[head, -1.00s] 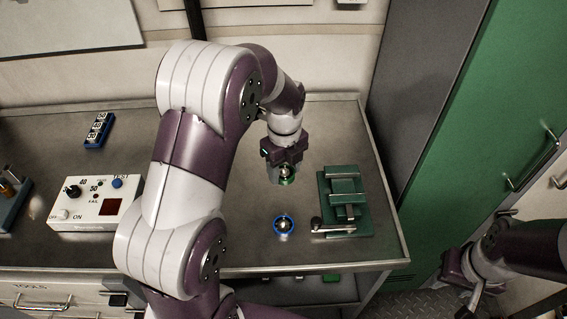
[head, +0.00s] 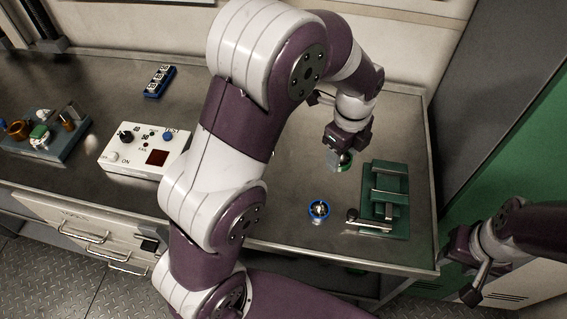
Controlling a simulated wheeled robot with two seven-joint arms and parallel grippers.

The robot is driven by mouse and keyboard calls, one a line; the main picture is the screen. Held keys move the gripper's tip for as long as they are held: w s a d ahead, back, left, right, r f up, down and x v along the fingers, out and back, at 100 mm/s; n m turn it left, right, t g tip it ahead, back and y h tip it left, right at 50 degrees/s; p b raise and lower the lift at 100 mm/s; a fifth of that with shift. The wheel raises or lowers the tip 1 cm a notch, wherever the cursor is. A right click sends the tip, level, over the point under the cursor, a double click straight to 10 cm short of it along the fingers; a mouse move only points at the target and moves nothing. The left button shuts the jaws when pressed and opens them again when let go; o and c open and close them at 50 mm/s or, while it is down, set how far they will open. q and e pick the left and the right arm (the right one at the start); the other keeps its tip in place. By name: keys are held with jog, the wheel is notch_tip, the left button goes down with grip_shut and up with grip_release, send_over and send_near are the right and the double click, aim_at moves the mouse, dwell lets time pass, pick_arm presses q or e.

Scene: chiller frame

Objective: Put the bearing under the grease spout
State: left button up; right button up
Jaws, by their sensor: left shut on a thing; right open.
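My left gripper (head: 342,150) is shut on a small green-rimmed part (head: 345,163), which it holds above the bench behind the blue ring. The fingers hide most of this part, and I cannot tell for sure that it is the bearing. A blue ring with a shiny centre (head: 319,210) lies on the bench, apart from the gripper. My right gripper (head: 474,279) is open and empty, off the bench's right end. I cannot make out a grease spout for certain.
A green clamp-like fixture (head: 385,200) stands right of the blue ring. A white control box (head: 145,150), a blue block with white labels (head: 160,81) and a board with several small parts (head: 45,140) are at left. A green cabinet (head: 520,150) stands right.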

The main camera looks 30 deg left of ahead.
pick_arm(q)
jog(key=p, duration=0.2)
send_over(294, 168)
jog(key=shift+n, duration=0.3)
jog(key=f, duration=0.6)
jog(key=shift+d+f, duration=0.2)
jog(key=shift+f, duration=0.1)
jog(key=shift+a+f, duration=0.2)
jog(key=shift+f, duration=0.1)
notch_tip(294, 168, down, 4)
jog(key=shift+d+r+p, duration=0.1)
jog(key=shift+r+p, duration=0.05)
jog(key=shift+p, duration=0.3)
jog(key=shift+w, duration=0.1)
jog(key=shift+f, duration=0.25)
jog(key=o, duration=1.1)
